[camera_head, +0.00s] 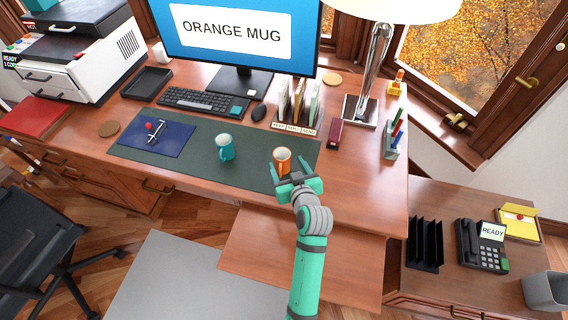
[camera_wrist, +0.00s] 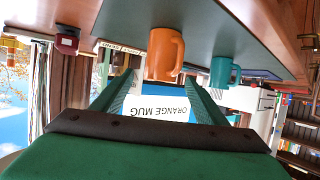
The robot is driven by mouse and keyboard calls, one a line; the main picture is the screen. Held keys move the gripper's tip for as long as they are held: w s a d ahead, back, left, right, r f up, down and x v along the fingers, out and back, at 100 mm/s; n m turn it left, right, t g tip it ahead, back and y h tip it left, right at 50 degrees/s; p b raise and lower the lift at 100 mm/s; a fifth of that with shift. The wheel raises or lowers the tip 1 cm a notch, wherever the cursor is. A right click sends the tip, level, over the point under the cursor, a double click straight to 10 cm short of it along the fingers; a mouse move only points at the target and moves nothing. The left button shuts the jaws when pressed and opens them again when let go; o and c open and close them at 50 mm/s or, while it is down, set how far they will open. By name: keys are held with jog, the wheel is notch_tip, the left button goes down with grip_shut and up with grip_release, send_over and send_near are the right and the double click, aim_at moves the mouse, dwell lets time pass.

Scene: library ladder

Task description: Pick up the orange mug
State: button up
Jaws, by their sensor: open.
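The orange mug (camera_head: 282,157) stands upright near the right end of the dark green desk mat (camera_head: 190,178). My gripper (camera_head: 293,170) is open and empty, just on the near side of the mug. In the wrist view, which is upside down, the orange mug (camera_wrist: 162,54) shows beyond and between my spread fingers (camera_wrist: 157,97), with its handle to the right. I cannot tell whether the fingertips reach alongside it; no contact shows. The monitor (camera_head: 238,35) reads "ORANGE MUG".
A teal mug (camera_head: 225,148) stands on the mat to the left. A file sorter (camera_head: 297,104) and a dark red object (camera_head: 335,132) stand behind. A lamp (camera_head: 372,75) and a pen holder (camera_head: 392,140) are at the right. The mat between the mugs is clear.

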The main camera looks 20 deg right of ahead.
aim_at(285, 160)
jog(key=shift+x, duration=2.8)
jog(key=shift+a+r, duration=0.1)
jog(key=shift+r, duration=0.05)
jog(key=c, duration=1.3)
